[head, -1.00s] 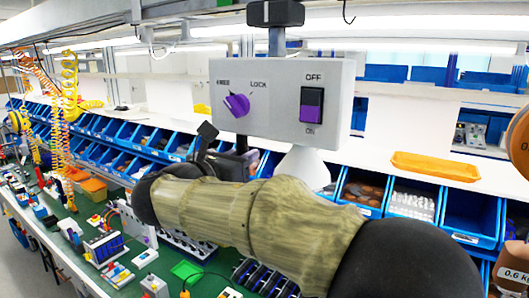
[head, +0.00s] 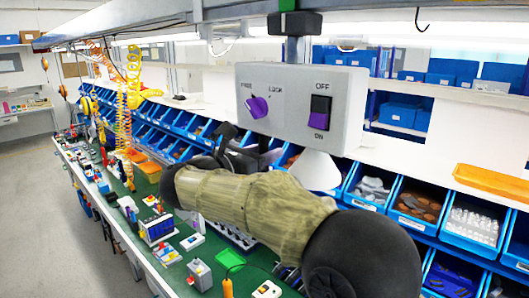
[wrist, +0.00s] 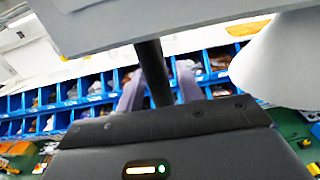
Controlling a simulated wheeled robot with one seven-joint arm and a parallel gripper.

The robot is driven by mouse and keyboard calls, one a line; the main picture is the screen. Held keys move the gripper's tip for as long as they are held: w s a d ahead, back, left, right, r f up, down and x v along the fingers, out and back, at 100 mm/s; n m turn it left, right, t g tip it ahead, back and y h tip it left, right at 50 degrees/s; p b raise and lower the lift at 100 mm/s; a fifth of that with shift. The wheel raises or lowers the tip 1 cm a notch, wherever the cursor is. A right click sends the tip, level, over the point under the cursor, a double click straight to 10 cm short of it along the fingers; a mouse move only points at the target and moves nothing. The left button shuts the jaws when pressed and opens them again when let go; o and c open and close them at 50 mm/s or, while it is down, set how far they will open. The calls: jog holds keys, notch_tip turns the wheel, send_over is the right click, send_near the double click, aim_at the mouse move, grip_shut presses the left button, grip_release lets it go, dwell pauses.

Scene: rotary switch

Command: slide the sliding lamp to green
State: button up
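The sliding lamp is a light grey box (head: 345,85) with a white cone shade (head: 316,171), hanging from a black carriage (head: 294,23) on the overhead rail. Its purple knob (head: 257,107) points up-left toward FREE; a black-and-purple switch (head: 319,112) sits right of it. In the wrist view the box underside (wrist: 200,22) and cone (wrist: 275,65) are close above. A black rod (wrist: 151,65) runs down from the box between the pale fingers of my gripper (wrist: 158,88), which seem shut on it. In the head view my arm partly hides the gripper (head: 236,146). No green mark is clear on the rail.
Blue bins (head: 476,222) line the shelf behind the lamp. An orange tray (head: 490,180) lies on the ledge at right. A green workbench (head: 190,268) with several small devices is below. Yellow coiled hoses (head: 133,75) hang at left. Open floor is at far left.

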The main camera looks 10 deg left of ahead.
jog(key=shift+s, duration=0.1)
jog(key=b+v, duration=0.6)
jog(key=v, duration=1.1)
